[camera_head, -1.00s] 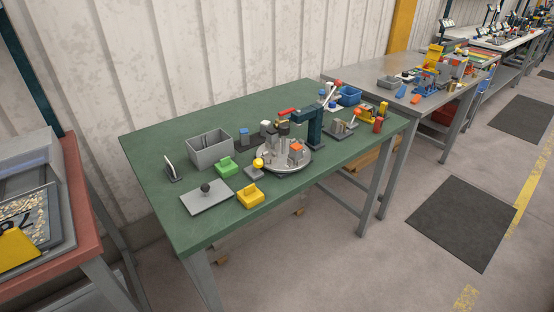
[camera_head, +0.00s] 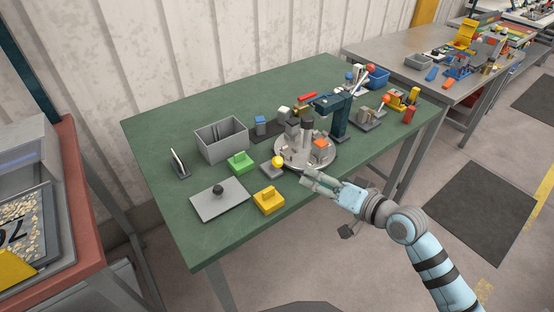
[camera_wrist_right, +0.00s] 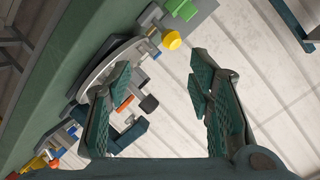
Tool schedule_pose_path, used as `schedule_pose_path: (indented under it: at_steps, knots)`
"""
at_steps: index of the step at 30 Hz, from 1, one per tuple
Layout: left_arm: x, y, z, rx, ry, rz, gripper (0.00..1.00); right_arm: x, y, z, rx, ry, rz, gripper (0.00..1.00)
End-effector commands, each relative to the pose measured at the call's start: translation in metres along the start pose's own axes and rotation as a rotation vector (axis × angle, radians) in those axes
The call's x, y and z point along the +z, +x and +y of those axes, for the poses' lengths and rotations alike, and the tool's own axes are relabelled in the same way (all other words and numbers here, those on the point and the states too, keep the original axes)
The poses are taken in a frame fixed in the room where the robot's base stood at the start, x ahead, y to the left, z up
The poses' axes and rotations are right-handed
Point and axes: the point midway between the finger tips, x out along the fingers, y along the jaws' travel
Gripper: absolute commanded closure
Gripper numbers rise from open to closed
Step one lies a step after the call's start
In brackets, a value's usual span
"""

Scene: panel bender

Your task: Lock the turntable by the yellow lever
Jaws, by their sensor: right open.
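The round grey turntable (camera_head: 290,158) stands on the green bench with metal parts and an orange block on it. At its left edge is a small grey base with a yellow ball knob (camera_head: 278,161), which I take for the yellow lever; the knob also shows in the right wrist view (camera_wrist_right: 172,40). My right gripper (camera_head: 307,179) is at the bench's front edge, in front of the turntable and right of the knob, apart from the knob. Its jaws are open and nothing is between the fingertips (camera_wrist_right: 163,82). My left gripper is not in view.
On the green bench (camera_head: 160,130) are a grey bin (camera_head: 221,140), a green block (camera_head: 240,162), a yellow block (camera_head: 268,201) and a grey plate with a black knob (camera_head: 219,199). A dark blue press (camera_head: 339,120) stands behind the turntable.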

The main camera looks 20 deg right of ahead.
Motion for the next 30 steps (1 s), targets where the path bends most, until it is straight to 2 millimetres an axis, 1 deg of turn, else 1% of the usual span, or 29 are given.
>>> schedule_pose_path:
  at_steps: [1, 2, 5, 8, 12, 15, 18, 21, 23, 30]
  knots:
    - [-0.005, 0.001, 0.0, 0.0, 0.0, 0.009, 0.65, -0.002, 0.001, -0.011, -0.024, -0.001, -0.002, 0.53]
    - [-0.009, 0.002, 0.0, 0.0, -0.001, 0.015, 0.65, -0.003, 0.003, -0.014, -0.031, 0.001, -0.002, 0.53]
    - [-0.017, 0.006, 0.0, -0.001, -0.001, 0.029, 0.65, -0.002, 0.019, -0.015, -0.036, 0.005, -0.001, 0.53]
    - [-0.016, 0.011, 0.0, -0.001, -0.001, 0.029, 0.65, -0.002, 0.046, -0.016, -0.038, 0.006, 0.0, 0.53]
    - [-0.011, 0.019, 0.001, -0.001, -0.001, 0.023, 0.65, 0.0, 0.089, -0.018, -0.038, 0.004, -0.005, 0.53]
    - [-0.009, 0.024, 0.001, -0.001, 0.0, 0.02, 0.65, -0.001, 0.113, -0.018, -0.035, 0.001, -0.004, 0.53]
    - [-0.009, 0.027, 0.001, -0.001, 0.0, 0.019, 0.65, -0.001, 0.129, -0.018, -0.034, 0.001, -0.004, 0.53]
    - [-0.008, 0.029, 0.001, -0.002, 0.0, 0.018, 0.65, -0.001, 0.139, -0.018, -0.033, -0.001, -0.005, 0.53]
    - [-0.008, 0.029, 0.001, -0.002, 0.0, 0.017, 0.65, -0.001, 0.141, -0.019, -0.033, -0.002, -0.004, 0.53]
    - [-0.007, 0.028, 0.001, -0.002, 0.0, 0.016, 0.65, -0.002, 0.142, -0.019, -0.032, -0.002, -0.004, 0.53]
